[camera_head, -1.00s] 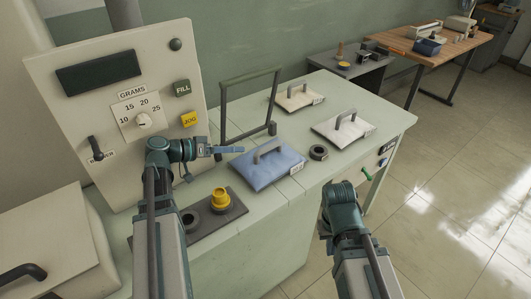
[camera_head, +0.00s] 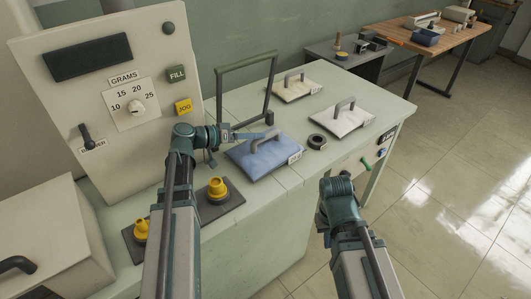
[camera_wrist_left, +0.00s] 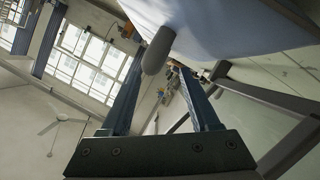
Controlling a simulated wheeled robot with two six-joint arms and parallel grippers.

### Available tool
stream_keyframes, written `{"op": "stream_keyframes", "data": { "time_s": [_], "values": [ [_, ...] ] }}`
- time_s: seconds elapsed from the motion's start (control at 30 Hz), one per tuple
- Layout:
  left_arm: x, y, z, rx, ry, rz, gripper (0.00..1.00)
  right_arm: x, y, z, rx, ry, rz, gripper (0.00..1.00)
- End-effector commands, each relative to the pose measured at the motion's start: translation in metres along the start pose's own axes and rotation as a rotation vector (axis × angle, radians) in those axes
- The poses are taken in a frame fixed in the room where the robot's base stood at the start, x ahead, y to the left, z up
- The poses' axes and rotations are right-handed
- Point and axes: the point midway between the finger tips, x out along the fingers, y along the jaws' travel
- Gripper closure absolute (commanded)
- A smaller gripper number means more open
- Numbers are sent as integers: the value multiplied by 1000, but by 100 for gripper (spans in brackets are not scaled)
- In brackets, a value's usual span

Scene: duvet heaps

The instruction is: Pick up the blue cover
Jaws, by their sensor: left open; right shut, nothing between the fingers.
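The blue cover (camera_head: 268,158), a flat pillow-like slab with a grey handle (camera_head: 267,141) and a white tag, lies on the pale green bench. My left gripper (camera_head: 277,134) comes from the left with its fingertips at the handle, above the cover. In the left wrist view the two fingers are apart, with the rounded grey handle end (camera_wrist_left: 158,50) ahead of the gap between them and the blue cover (camera_wrist_left: 225,25) at the top. I cannot tell whether they touch. My right gripper (camera_head: 325,222) hangs in front of the bench, its fingers mostly hidden.
Two white covers (camera_head: 297,90) (camera_head: 341,121) with handles lie behind, and a black ring (camera_head: 317,142) lies right of the blue one. A grey frame (camera_head: 247,95) stands close behind my left gripper.

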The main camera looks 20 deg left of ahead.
Motion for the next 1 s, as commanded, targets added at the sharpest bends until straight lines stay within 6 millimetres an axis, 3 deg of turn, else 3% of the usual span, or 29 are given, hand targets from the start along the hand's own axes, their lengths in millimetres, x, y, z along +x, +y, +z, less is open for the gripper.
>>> {"op": "stream_keyframes", "data": {
  "time_s": [0.17, 0.5, 0.7, 0.77, 1.0],
  "values": [
    [8, 2, 1, 0, -2, 2, 38, 2, 0, 0, 0, 0, 0, 100],
    [51, 7, 2, 1, -1, 2, 38, 14, -1, -1, 0, 0, 0, 100],
    [52, 8, 2, 0, 0, 0, 38, 13, -1, -1, 0, 0, 0, 100],
    [52, 8, 2, 0, 0, 0, 45, 13, -1, -1, 0, 0, 0, 100],
    [52, 8, 2, 0, 0, 0, 88, 13, -1, -1, 0, 0, 0, 100]
  ]
}}
